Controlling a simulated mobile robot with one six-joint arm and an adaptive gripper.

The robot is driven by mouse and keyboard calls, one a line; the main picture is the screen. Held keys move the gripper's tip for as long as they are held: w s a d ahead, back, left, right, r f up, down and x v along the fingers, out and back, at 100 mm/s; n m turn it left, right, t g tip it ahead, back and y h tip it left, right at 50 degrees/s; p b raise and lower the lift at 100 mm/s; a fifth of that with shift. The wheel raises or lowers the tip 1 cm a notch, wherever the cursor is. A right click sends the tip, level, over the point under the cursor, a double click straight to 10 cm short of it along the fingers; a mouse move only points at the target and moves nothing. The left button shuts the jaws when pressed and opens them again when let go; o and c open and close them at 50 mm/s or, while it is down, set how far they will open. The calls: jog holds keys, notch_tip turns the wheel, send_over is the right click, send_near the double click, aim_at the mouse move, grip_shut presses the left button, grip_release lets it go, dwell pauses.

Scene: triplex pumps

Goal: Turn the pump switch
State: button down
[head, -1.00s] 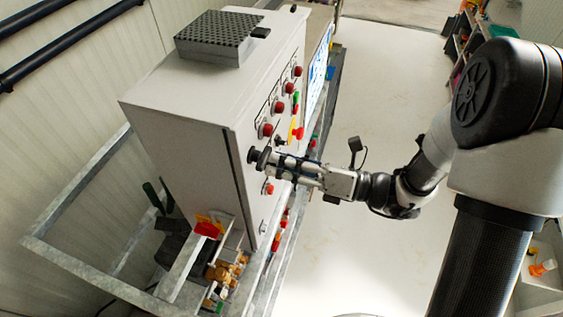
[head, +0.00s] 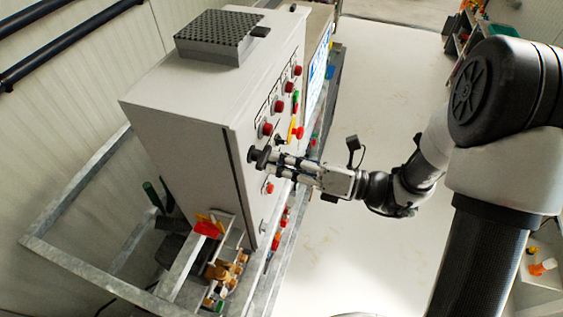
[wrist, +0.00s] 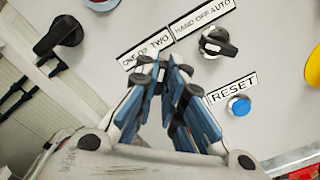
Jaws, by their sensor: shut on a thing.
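The pump switch is under the "ONE OR TWO" label (wrist: 147,53) on the grey control cabinet (head: 180,130). The fingers almost wholly hide it, and its angle cannot be read. My gripper (head: 272,160) is at the cabinet's front face, with its fingers pointing at the panel. In the wrist view, my gripper (wrist: 166,80) has its blue-sided fingers close together, shut on the switch just below that label.
A black selector knob (wrist: 217,43) and a blue reset button (wrist: 239,105) lie right of the fingers. A large black rotary handle (wrist: 58,35) is at left. Red buttons (head: 265,129) line the panel. The floor (head: 385,100) right of the cabinet is clear.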

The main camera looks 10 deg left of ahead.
jog(key=shift+n, duration=0.3)
jog(key=shift+s+n+b, duration=0.15)
jog(key=shift+n+b, duration=2.65)
jog(key=shift+n, duration=1.2)
jog(key=shift+r, duration=0.1)
jog(key=c, duration=1.7)
grip_release()
